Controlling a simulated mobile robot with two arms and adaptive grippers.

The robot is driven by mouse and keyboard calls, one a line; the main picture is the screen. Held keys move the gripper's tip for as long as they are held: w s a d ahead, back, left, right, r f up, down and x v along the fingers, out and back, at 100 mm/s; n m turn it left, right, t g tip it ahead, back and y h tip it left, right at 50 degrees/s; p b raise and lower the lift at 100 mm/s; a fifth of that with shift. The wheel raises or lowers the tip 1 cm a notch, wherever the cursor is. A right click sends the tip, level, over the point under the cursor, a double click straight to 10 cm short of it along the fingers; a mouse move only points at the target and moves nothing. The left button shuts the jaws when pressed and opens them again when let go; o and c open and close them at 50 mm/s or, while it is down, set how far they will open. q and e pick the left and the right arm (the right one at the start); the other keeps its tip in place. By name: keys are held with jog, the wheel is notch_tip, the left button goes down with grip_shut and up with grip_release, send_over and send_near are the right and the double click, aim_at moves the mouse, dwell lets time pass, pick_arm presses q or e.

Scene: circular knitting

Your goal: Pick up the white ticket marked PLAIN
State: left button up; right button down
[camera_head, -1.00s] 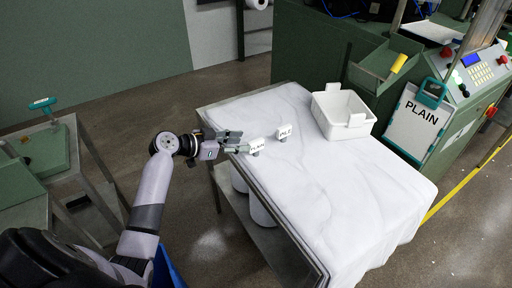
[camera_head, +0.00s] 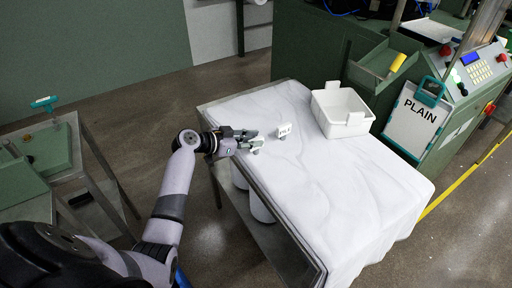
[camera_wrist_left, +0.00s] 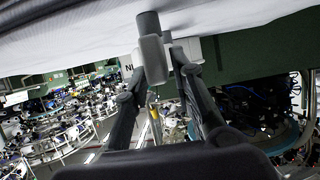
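The white PLAIN ticket (camera_head: 258,142) stands on a small grey foot near the left edge of the white cloth. In the head view, my left gripper (camera_head: 252,139) is at this ticket and covers much of it, lettering included. Its fingers are apart, one on the far side and one on the near side. In the left wrist view, the fingers (camera_wrist_left: 168,68) also stand apart, with a grey piece near their tips; whether they touch the ticket cannot be told. A second white ticket (camera_head: 284,130), its lettering hard to read, stands just right of it. My right gripper is not in view.
The cloth-covered table (camera_head: 350,195) is clear towards the front and right. A white bin (camera_head: 342,112) stands at its back. A clipboard reading PLAIN (camera_head: 413,122) hangs on the green machine at right. A green-topped stand (camera_head: 45,150) is at left.

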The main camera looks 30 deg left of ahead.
pick_arm(q)
grip_shut()
jog(key=shift+r, duration=0.1)
